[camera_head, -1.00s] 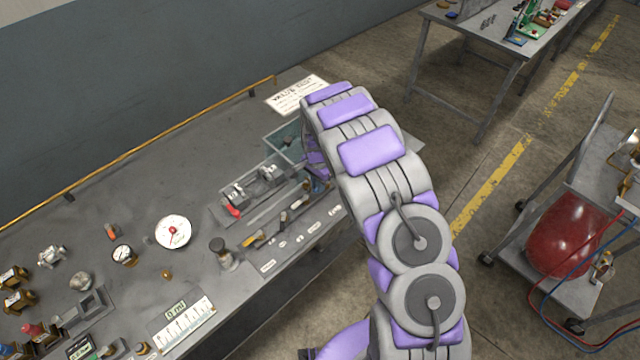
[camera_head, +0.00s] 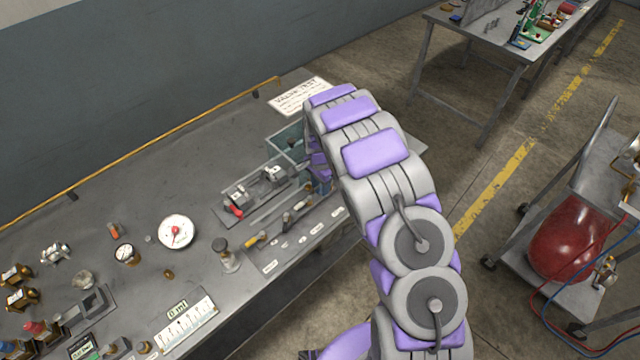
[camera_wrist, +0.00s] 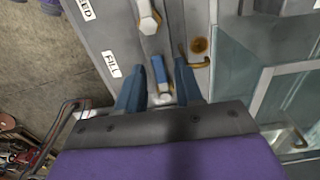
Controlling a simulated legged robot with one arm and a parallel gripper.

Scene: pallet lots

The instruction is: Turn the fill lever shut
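In the wrist view, the FILL label (camera_wrist: 111,64) is on the grey panel, left of a short lever with a blue handle (camera_wrist: 159,69). The handle points up the picture from a pale metal fitting. My gripper (camera_wrist: 156,78) is open, with one blue-grey finger on each side of this lever. Gaps show beside the handle; whether a finger touches lower down I cannot tell. In the head view, my arm hides the gripper and the fill lever at the right end of the bench (camera_head: 130,200).
A brass hook-like part (camera_wrist: 196,60) is close on the right, then a glassy tank (camera_wrist: 270,105). In the head view, a cart (camera_head: 510,245) with a red tank (camera_head: 567,238) stands right.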

